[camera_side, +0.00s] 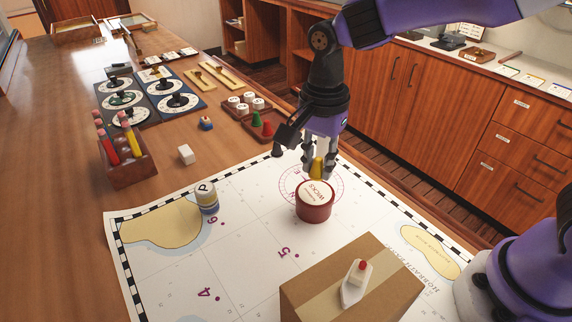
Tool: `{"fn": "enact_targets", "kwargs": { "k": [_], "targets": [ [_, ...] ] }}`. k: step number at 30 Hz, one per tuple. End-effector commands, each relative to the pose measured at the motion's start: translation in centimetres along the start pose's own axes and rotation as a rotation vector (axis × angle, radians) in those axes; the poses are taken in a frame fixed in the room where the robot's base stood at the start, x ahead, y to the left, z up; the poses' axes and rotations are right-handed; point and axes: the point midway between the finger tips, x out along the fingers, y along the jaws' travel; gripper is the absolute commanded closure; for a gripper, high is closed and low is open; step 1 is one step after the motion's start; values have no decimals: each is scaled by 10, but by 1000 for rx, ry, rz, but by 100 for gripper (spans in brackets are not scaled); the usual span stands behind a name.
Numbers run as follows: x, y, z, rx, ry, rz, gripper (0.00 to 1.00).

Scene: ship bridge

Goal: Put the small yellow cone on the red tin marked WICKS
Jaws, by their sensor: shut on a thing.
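The red tin marked WICKS (314,207) stands upright on the chart, its pale lid with the lettering facing up. The small yellow cone (317,167) is between the fingers of my gripper (317,170), which is shut on it. The cone is over the far part of the tin's lid. I cannot tell whether its base touches the lid. The fingers partly cover the cone.
A tin marked P (206,198) is to the left on the chart (250,245). A tray with green and red cones (258,124) lies behind. The chart's middle is clear.

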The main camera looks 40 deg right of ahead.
Motion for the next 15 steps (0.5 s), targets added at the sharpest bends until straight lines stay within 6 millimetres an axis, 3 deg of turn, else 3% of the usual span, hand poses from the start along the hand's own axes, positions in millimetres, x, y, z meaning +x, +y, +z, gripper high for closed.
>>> {"fn": "enact_targets", "kwargs": {
  "k": [8, 15],
  "targets": [
    [37, 0, -1, 0, 0, 4, 100],
    [40, 0, -1, 0, 0, 0, 100]
  ]
}}
